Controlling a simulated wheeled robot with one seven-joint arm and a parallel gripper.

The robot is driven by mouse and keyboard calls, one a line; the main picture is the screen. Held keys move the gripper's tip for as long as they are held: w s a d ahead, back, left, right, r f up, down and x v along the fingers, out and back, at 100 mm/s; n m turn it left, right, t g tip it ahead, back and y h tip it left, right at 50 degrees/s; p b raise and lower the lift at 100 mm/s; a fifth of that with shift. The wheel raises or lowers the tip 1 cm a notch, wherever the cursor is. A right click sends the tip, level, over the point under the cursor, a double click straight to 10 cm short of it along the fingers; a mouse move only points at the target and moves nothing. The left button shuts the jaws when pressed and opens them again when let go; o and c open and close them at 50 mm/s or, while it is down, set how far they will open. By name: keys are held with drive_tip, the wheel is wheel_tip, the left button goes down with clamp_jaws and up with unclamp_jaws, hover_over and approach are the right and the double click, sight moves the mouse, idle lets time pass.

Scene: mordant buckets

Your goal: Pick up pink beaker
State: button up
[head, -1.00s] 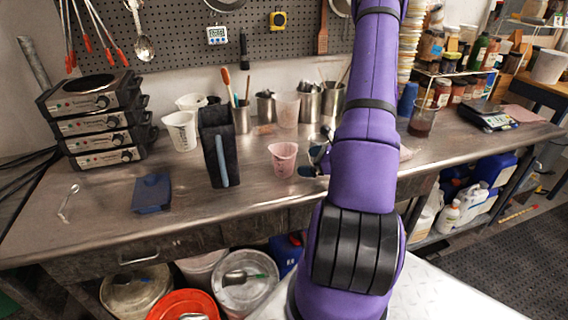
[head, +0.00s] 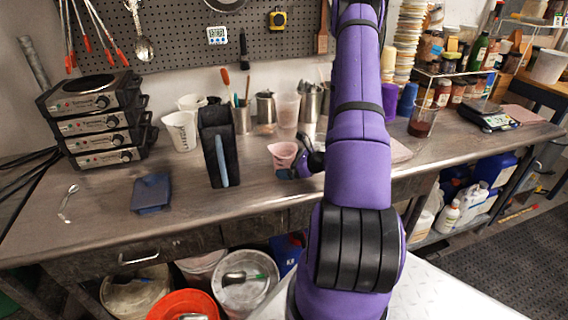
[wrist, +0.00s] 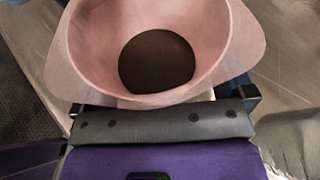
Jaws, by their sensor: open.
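The pink beaker (head: 283,153) stands on the metal bench, right of the dark upright container. My gripper (head: 298,162) is low at its right side, and its dark fingers overlap the beaker's lower part. In the wrist view the beaker (wrist: 90,50) fills the upper middle, seen from above into its wide mouth, with a dark round area at the bottom. My gripper (wrist: 163,96) is open, with a finger showing at each side of the beaker. The fingertips are mostly hidden under its rim, so I cannot tell whether they touch it.
A tall dark container (head: 217,150) with a light blue strip stands close left of the beaker. Metal canisters (head: 265,107) and a clear beaker (head: 288,108) stand behind. A blue object (head: 151,192) lies at the left. The bench front between is clear.

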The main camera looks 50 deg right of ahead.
drive_tip(key=c, duration=1)
drive_tip(key=shift+r, duration=0.15)
